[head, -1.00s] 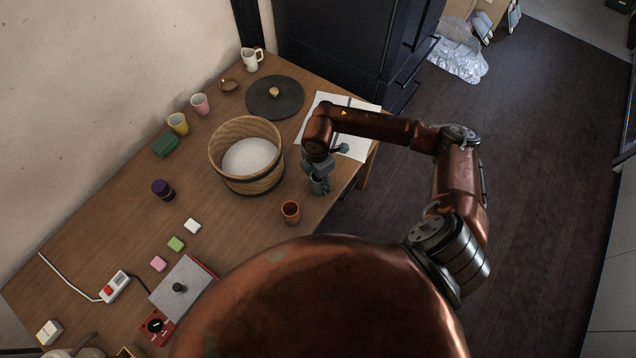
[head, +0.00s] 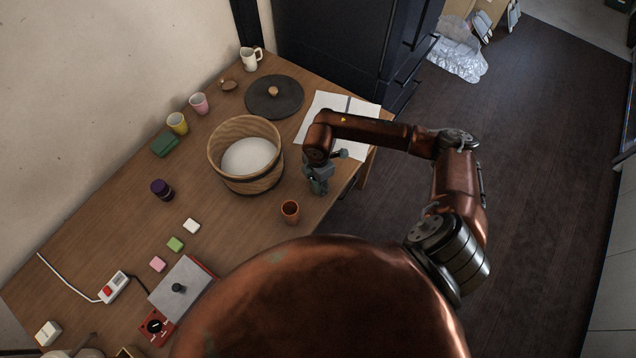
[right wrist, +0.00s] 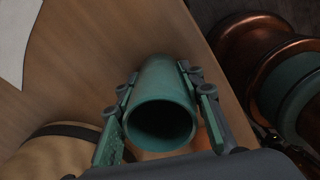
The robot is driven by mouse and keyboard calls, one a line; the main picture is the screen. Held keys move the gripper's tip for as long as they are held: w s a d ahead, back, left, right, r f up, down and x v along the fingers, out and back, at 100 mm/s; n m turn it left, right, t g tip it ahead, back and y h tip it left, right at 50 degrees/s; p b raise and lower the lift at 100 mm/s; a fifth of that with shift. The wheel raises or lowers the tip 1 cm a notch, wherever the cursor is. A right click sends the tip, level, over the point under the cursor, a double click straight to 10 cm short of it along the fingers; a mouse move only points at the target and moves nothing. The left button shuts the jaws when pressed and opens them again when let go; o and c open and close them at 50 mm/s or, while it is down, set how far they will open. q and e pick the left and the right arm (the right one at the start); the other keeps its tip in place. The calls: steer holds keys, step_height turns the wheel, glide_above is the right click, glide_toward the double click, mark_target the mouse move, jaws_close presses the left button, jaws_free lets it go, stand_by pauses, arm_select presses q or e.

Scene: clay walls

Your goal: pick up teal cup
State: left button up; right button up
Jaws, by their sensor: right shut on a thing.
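The teal cup (right wrist: 162,85) is upright between the two fingers of my right gripper (right wrist: 160,130) in the right wrist view, its open mouth facing the camera. The fingers are shut on it from both sides. In the head view my right gripper (head: 318,186) is at the table's right edge, beside the wooden tub, and hides most of the cup. I cannot tell whether the cup's base touches the table. My left gripper is not in view.
The wooden tub (head: 247,184) with white contents stands just left of my right gripper. An orange cup (head: 290,211) stands just in front. White paper (head: 322,108) and a dark round lid (head: 275,97) lie behind. The table's edge is close on the right.

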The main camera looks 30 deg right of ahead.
steer(key=c, duration=0.3)
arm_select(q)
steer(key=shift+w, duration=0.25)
